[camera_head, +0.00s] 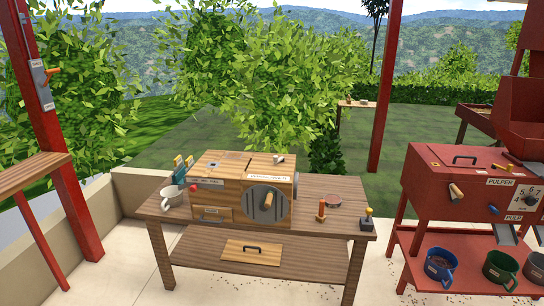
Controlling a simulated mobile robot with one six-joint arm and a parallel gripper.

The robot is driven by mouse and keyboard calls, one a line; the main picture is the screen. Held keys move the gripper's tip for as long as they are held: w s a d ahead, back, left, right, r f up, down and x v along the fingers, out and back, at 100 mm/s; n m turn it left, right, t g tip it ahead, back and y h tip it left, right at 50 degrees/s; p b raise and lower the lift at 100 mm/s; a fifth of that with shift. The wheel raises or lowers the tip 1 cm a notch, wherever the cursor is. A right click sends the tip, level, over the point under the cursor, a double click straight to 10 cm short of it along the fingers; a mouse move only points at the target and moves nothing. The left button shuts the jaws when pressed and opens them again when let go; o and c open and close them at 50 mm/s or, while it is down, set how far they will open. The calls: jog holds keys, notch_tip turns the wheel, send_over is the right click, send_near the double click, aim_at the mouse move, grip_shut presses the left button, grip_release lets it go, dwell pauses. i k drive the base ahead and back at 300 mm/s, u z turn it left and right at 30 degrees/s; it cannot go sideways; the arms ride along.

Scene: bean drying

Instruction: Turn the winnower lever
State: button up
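The winnower (215,170) is a wooden box standing on a wooden table in the middle of the head view. Its front carries a round grey slatted disc (254,197) with a short wooden handle (268,201) at the centre, tilted slightly from upright. A red knob (193,188) shows at the box's left front. I cannot read which of these is labelled as the winnower lever. My gripper is not in view.
A white cup (171,196) stands at the table's (155,208) left end. The red pulper (455,205) stands at right, with several mugs below. Red posts (385,90) rise behind.

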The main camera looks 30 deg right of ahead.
aim_at(275, 159)
jog(key=i, duration=0.85)
